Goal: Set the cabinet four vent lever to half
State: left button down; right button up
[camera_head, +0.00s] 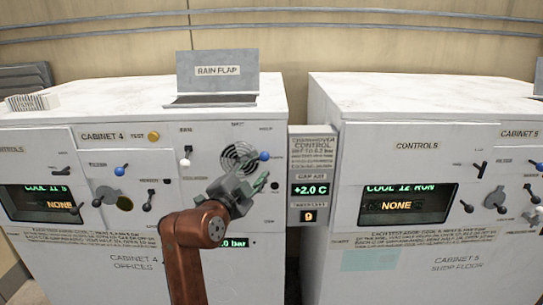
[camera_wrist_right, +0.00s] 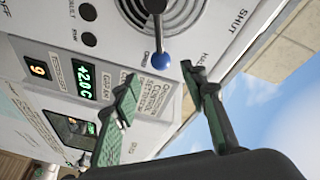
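The cabinet 4 vent lever, with a blue ball knob (camera_head: 264,156), is on the front of the left cabinet beside a round grille (camera_head: 238,157). It points right in the head view. In the wrist view its blue knob (camera_wrist_right: 162,61) shows near small print that seems to read OPEN; HALF and SHUT lie further right. My right gripper (camera_head: 266,183) is just below the knob in the head view. In the wrist view its green-padded fingers (camera_wrist_right: 160,75) are spread, with the knob seen between and beyond their tips, apparently untouched. My left gripper is not in view.
A changeover control panel (camera_head: 314,158) with a +2.0 C display fills the gap between cabinets. Cabinet 5 (camera_head: 425,260) stands at right. An open rain flap (camera_head: 218,72) stands on cabinet 4's top. Other levers and knobs (camera_head: 120,170) lie left of the vent.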

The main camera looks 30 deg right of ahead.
aim_at(264, 160)
jog(key=p+x, duration=0.2)
jog(key=x, duration=0.5)
jog(key=shift+w+d+p, duration=0.15)
jog(key=shift+d+p, duration=0.05)
jog(key=shift+p, duration=0.2)
jog(key=shift+c, duration=0.4)
jog(key=shift+f, duration=0.1)
grip_shut()
